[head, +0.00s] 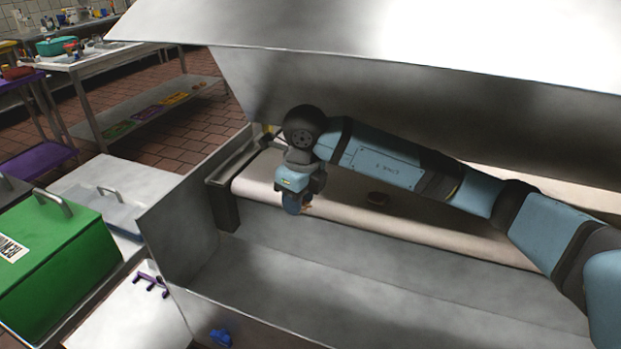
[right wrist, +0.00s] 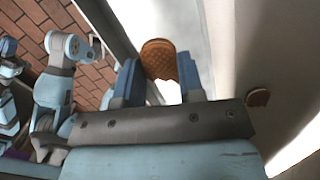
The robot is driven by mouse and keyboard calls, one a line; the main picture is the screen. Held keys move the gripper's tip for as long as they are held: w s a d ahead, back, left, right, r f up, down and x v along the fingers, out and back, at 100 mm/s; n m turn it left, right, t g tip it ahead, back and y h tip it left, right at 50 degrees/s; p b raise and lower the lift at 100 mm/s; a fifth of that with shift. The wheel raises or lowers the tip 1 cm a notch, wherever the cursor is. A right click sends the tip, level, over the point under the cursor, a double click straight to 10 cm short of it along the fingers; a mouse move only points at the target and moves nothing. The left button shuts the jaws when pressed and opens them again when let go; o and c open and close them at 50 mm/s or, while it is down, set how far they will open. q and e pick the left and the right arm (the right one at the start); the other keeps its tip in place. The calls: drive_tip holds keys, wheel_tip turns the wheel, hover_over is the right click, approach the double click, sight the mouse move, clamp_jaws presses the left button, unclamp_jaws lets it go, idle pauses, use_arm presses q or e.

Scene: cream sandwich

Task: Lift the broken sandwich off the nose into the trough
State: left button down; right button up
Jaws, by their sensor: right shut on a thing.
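The cream belt (head: 440,228) ends in a rounded front nose above the steel trough (head: 300,268). My right gripper (head: 296,205) is at the left end of the belt, pointing down at the nose. It is shut on the broken sandwich, a brown patterned biscuit (right wrist: 159,60) between the blue fingers in the right wrist view. The visible trough floor looks bare.
Another dark brown sandwich (head: 377,199) lies on the belt to the right, also in the right wrist view (right wrist: 258,97). A large steel hood (head: 400,40) overhangs the belt. A green box (head: 62,255) stands at left. A blue object (head: 221,338) is at the bottom.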

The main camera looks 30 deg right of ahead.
drive_tip(key=s+a, duration=0.3)
drive_tip(key=a, duration=0.1)
drive_tip(key=shift+s+a, duration=0.1)
drive_tip(key=shift+s, duration=0.3)
